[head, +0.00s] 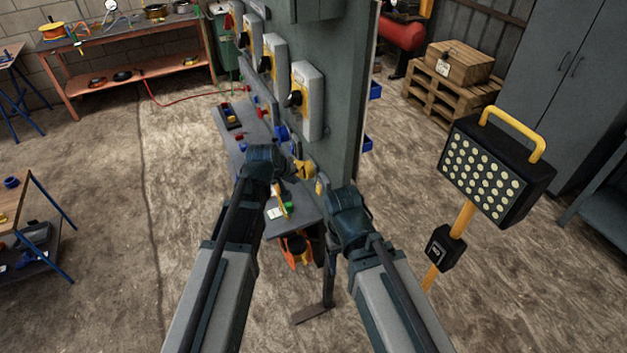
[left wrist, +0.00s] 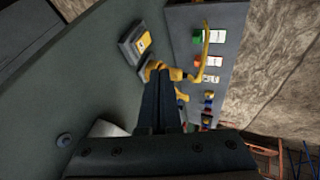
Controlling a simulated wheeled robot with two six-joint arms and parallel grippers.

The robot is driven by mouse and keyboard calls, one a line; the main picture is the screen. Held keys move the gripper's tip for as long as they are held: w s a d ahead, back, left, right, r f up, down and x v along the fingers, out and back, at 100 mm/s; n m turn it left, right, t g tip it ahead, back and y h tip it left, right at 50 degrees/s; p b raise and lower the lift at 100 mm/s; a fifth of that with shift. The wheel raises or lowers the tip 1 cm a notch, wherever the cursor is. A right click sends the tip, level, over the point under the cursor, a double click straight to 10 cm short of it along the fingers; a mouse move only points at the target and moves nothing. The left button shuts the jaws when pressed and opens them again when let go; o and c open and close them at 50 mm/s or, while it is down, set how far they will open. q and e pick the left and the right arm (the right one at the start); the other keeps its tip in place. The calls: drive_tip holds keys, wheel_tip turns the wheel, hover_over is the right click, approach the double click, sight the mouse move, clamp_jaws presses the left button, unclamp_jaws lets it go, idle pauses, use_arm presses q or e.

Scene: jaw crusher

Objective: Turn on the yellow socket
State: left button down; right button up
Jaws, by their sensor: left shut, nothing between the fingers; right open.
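A yellow socket-like part (head: 303,169) sits low on the side of the grey-green panel (head: 338,100). It also shows in the left wrist view (left wrist: 155,70), right at my fingertips. My left gripper (head: 288,167) is shut and empty, its tips at this yellow part; I cannot tell whether they touch it. In the left wrist view its dark fingers (left wrist: 161,82) lie together and hide some of the part. My right gripper (head: 322,188) is open, near the panel's lower edge; its fingers are small and partly hidden.
Grey boxes with yellow plates and black knobs (head: 309,98) line the panel above. A narrow grey shelf (head: 252,150) with coloured buttons and labels runs along its left side. A lamp (head: 490,170) on a yellow pole stands at right.

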use_arm(q)
drive_tip(key=shift+f, duration=0.15)
drive_tip(key=b, duration=0.9)
approach(319, 188)
drive_tip(key=w+a+f, duration=0.2)
drive_tip(key=a+f, duration=0.1)
drive_tip(key=f, duration=0.1)
drive_tip(key=d, duration=0.1)
drive_tip(key=w+d, duration=0.1)
drive_tip(key=d, duration=0.1)
drive_tip(key=shift+w+d+f, duration=0.25)
drive_tip(key=shift+w, duration=0.15)
